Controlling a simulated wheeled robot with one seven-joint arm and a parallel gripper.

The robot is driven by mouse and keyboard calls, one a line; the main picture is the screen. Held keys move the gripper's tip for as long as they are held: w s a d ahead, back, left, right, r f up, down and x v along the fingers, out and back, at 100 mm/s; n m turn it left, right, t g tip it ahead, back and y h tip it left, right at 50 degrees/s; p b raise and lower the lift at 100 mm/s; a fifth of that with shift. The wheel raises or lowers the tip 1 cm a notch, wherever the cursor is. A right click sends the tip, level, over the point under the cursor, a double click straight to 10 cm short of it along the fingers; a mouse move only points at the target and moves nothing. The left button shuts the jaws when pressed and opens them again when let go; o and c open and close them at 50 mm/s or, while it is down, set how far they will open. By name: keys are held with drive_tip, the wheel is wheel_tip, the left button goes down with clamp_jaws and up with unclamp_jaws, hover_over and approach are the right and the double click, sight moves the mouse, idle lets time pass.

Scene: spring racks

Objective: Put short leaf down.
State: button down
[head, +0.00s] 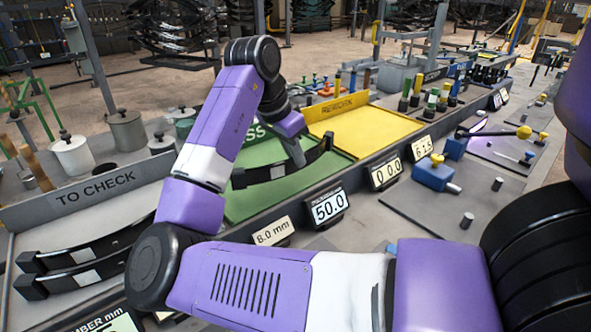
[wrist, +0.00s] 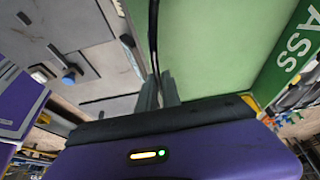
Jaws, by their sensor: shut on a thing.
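A short black curved leaf (head: 262,172) with a pale label is held at the green tray (head: 240,205) marked with letters ending in "SS". In the wrist view the leaf (wrist: 153,35) shows edge-on as a thin dark strip running up from between my fingers, with the green tray (wrist: 205,45) beside and beneath it. My gripper (head: 298,157) is shut on the leaf near its right part; the fingers (wrist: 158,80) also show in the wrist view. I cannot tell whether the leaf touches the tray floor. My forearm hides part of the tray and its sign.
The "TO CHECK" tray (head: 95,205) at left holds two longer black leaves (head: 90,250). A yellow "REWORK" tray (head: 375,128) adjoins the green one. Number displays (head: 328,207) line the front edge. Gauges and a blue clamp (head: 433,175) stand at right. The green tray shows free floor.

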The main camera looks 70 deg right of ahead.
sight(296, 172)
drive_tip(key=shift+f, duration=1.85)
drive_tip(key=shift+f, duration=0.1)
drive_tip(key=c, duration=1.5)
unclamp_jaws()
drive_tip(key=shift+f, duration=0.1)
drive_tip(key=shift+c, duration=0.2)
drive_tip(key=v, duration=1.2)
drive_tip(key=shift+w, duration=0.1)
